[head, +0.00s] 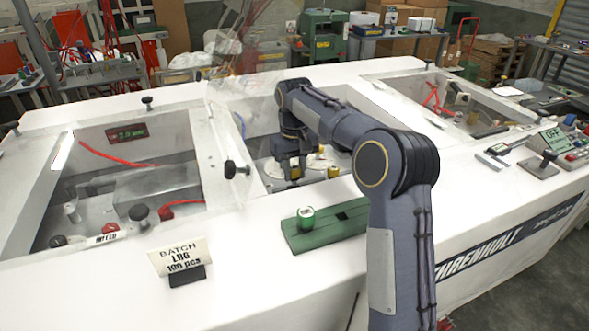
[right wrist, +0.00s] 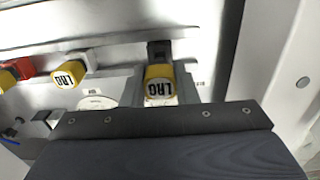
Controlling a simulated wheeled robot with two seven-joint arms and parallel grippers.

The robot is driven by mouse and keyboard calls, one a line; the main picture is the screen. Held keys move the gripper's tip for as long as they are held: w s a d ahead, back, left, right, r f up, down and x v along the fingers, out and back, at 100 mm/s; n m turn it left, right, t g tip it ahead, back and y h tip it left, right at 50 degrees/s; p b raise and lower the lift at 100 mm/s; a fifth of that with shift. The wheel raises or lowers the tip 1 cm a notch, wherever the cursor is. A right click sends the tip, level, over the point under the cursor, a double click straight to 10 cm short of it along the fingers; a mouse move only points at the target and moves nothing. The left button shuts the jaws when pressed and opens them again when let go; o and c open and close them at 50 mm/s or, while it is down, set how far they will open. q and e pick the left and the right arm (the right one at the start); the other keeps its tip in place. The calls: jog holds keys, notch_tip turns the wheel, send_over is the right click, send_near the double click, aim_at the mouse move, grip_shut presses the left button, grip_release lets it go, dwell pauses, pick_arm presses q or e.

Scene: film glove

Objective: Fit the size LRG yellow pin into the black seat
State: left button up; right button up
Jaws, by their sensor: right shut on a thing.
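My right gripper (head: 292,178) reaches down into the middle opening of the white machine. In the right wrist view its fingers (right wrist: 159,92) are shut on a yellow pin (right wrist: 158,84) with LRG on its cap. A black block (right wrist: 158,50), which looks like the black seat, shows just beyond the cap; I cannot tell whether the pin touches or enters it. In the head view the gripper hides the held pin. A yellow piece (head: 334,172) stands just right of the gripper. My left gripper is not in view.
A red piece (right wrist: 22,67) and another yellow one stand at the wrist view's left. A clear raised cover (head: 232,130) is left of my arm. A green block (head: 325,231) with a green-and-white piece lies on the front ledge. A batch card (head: 178,256) reads LRG.

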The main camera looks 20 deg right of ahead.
aim_at(295, 179)
jog(key=shift+p, duration=0.6)
dwell(0.8)
jog(key=shift+f+b, duration=0.7)
jog(key=shift+f, duration=0.85)
jog(key=o, duration=1.1)
jog(key=shift+c, duration=0.2)
notch_tip(295, 179, up, 8)
jog(key=shift+f, duration=0.1)
